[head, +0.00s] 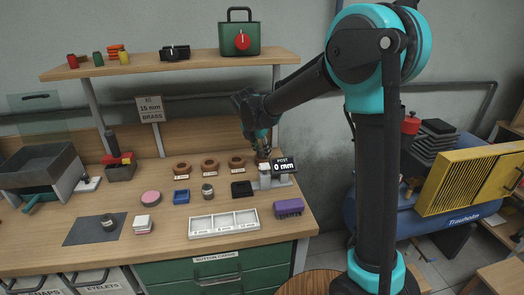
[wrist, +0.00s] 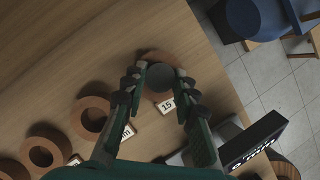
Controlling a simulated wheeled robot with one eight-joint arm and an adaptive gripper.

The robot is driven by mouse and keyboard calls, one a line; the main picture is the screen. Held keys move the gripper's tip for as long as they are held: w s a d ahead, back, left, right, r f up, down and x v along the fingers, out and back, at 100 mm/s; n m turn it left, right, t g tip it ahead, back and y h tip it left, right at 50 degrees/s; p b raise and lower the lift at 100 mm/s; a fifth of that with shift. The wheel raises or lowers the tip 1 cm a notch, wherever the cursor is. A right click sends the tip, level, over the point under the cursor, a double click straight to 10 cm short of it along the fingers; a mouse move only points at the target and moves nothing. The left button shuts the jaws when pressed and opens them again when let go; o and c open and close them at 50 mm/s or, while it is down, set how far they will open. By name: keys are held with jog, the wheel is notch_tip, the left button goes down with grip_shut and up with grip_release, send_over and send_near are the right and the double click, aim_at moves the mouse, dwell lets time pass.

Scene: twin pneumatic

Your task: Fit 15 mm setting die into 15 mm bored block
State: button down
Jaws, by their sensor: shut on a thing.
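My gripper (head: 262,143) is at the right end of a row of brown round bored blocks on the bench. In the wrist view its two fingers (wrist: 161,88) are shut on a grey round setting die (wrist: 160,76). The die overlaps the hole of the brown 15 mm bored block (wrist: 150,56), whose label (wrist: 167,105) starts with "15". I cannot tell whether the die is inside the bore or just above it. In the head view the die is hidden and only a little of that block (head: 262,158) shows below the gripper.
Other brown bored blocks (wrist: 91,117) stand to the left. A press with a black "POST 0 mm" display (head: 284,164) stands close to the right. A white tray (head: 223,225) and a purple block (head: 289,208) lie in front. A shelf (head: 172,64) spans above.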

jog(key=shift+f, duration=0.1)
jog(key=c, duration=1.2)
grip_release()
jog(key=v, duration=0.7)
jog(key=shift+s+r, duration=0.1)
jog(key=shift+r, duration=0.25)
jog(key=shift+s, duration=0.1)
